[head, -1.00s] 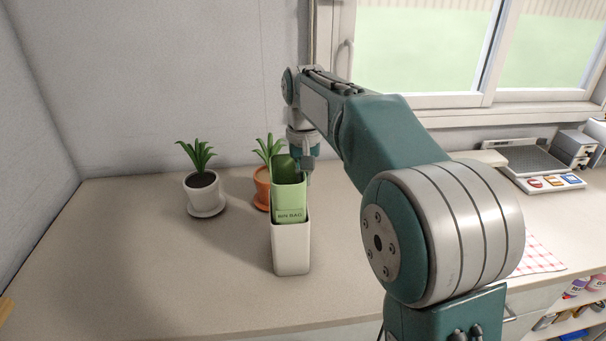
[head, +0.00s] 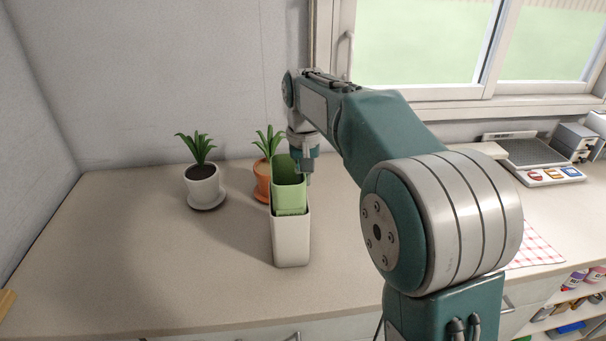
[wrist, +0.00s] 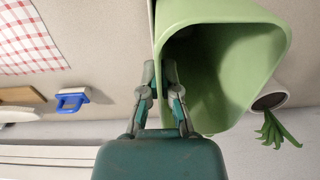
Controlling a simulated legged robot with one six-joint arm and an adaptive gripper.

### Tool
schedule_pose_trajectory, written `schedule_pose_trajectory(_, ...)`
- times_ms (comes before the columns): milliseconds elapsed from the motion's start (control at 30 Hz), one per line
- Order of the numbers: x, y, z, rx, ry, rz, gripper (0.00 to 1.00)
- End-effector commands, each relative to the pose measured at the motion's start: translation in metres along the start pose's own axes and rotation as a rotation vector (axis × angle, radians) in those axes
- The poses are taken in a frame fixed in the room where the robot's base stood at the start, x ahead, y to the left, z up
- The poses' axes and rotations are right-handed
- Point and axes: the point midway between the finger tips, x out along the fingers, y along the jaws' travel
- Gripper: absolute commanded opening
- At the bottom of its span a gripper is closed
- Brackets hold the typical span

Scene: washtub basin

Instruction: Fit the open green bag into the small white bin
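The open green bag (head: 288,188) stands upright, partly inside the small white bin (head: 291,243) on the counter. Its lower part is hidden inside the bin and its upper part rises above the rim. My gripper (head: 305,175) is at the bag's right rear rim, pointing down. In the wrist view my gripper (wrist: 160,72) has one finger inside the mouth of the green bag (wrist: 235,25) and one outside, pinching its wall. The white bin is hidden in the wrist view.
A terracotta pot (head: 263,180) with a plant stands close behind the bin. A white potted plant (head: 203,184) stands behind left. A checked cloth (head: 536,250) and a scale (head: 548,175) lie to the right.

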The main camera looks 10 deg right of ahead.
Motion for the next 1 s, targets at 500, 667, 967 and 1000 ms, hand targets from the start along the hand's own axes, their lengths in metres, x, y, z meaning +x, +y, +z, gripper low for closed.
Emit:
schedule_pose_trajectory(500, 0.011, 0.000, 0.000, 0.000, -0.001, 0.000, 0.00)
schedule_pose_trajectory(667, 0.015, 0.000, 0.000, 0.000, 0.000, 0.000, 0.00)
schedule_pose_trajectory(967, 0.021, 0.000, 0.000, 0.000, -0.001, 0.000, 0.00)
schedule_pose_trajectory(1000, 0.022, 0.000, 0.000, 0.000, -0.001, 0.000, 0.00)
